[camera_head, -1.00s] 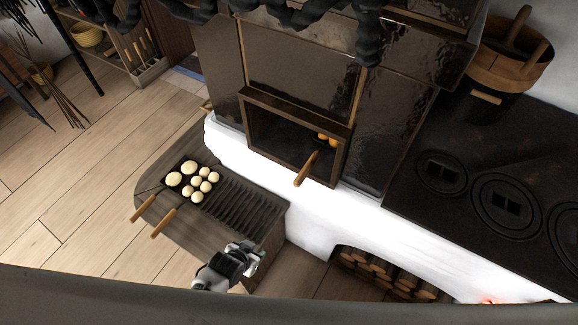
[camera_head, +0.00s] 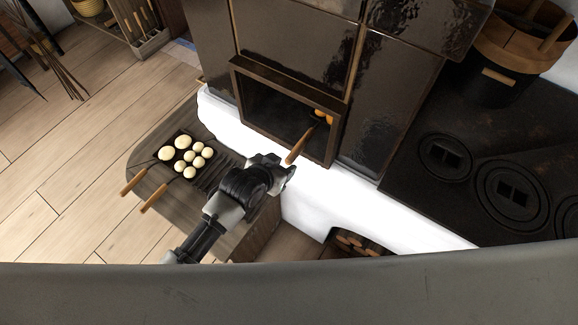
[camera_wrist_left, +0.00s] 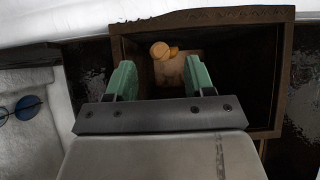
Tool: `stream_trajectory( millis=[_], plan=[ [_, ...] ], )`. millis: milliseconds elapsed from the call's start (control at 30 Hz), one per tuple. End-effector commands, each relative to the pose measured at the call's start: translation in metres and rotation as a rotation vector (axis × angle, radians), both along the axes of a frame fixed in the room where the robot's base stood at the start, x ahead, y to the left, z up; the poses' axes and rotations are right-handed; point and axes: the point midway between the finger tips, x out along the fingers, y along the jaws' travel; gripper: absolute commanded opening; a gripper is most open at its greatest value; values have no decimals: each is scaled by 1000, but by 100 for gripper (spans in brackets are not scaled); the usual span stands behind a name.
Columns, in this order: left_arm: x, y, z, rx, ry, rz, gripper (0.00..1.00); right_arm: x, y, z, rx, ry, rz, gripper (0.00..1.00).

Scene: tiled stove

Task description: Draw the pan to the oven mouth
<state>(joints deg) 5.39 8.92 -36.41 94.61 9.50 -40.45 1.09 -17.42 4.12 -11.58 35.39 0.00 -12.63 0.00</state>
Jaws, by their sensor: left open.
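The oven mouth (camera_head: 262,73) is a dark square opening with a brown frame in the tiled stove. A pan's wooden handle (camera_head: 299,148) sticks out over its lower edge, and orange-brown food (camera_head: 323,115) shows inside; the pan body is mostly hidden in the dark. My left gripper (camera_head: 289,172) is just below and in front of the handle end, apart from it as far as I can tell. In the left wrist view its green fingers (camera_wrist_left: 160,82) are open and face the oven opening (camera_wrist_left: 265,22), with round orange food (camera_wrist_left: 160,50) beyond them. My right gripper is not in view.
A white ledge (camera_head: 385,212) runs below the oven mouth.

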Motion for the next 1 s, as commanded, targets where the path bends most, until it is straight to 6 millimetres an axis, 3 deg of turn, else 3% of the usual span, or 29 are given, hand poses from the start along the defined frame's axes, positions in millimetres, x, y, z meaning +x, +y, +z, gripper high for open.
stream_trajectory(
  millis=[33,100,400,733,1000],
  plan=[
    [5,-4,-11,-1,-2,0,53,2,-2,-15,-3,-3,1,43],
    [10,-8,-14,0,0,0,53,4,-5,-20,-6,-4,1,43],
    [25,-19,-24,0,0,0,53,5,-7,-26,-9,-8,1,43],
    [27,-19,-24,1,1,0,53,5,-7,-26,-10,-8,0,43],
    [27,-19,-24,1,1,0,33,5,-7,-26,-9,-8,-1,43]
  ],
)
